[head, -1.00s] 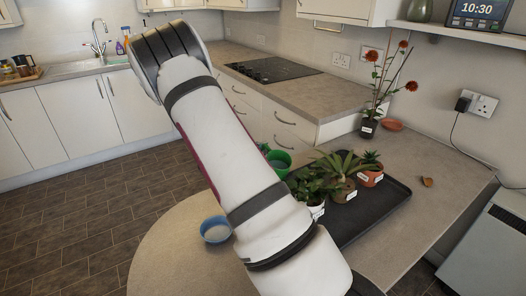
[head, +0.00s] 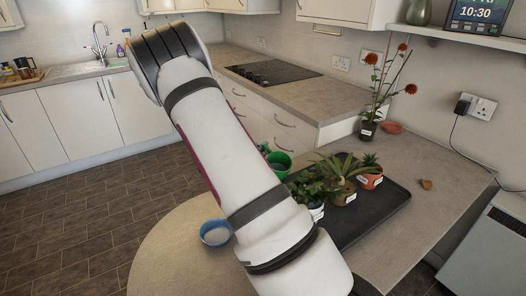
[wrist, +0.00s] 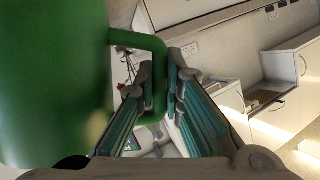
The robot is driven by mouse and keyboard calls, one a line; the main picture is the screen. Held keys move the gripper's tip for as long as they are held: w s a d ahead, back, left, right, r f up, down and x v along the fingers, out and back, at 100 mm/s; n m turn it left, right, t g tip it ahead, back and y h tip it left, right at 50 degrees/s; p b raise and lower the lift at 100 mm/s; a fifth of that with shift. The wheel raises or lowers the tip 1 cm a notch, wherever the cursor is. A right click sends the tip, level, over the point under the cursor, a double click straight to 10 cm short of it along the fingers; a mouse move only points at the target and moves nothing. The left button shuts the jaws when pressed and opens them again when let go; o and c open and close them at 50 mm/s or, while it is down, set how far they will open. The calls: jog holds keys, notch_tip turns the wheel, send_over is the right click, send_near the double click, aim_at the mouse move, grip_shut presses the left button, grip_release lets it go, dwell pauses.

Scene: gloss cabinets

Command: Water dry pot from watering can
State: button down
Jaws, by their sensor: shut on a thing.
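The green watering can (wrist: 50,80) fills the left of the wrist view, close to the camera. Its handle (wrist: 157,62) passes between the fingers of my gripper (wrist: 158,88), which is shut on it. In the head view a green rounded part, likely the can (head: 279,162), shows beside my arm; my gripper is hidden there. On a black tray (head: 368,222) stand several labelled potted plants: a leafy one (head: 312,190), a spiky one (head: 342,170) in a brown pot and a small one in an orange pot (head: 370,179). The labels are too small to read, so I cannot tell which pot is dry.
A blue bowl (head: 215,232) stands on the rounded counter end (head: 165,255), left of my arm. A tall red-flowered plant (head: 368,128) and a terracotta saucer (head: 391,128) are at the back. A small brown object (head: 426,184) lies right of the tray.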

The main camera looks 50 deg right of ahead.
notch_tip(320, 180, down, 8)
jog(key=n+g+b, duration=0.2)
jog(key=n+b, duration=0.1)
jog(key=b, duration=0.2)
jog(key=shift+y, duration=0.4)
jog(key=shift+r+p, duration=1.1)
jog(key=shift+r, duration=1.45)
dwell(0.5)
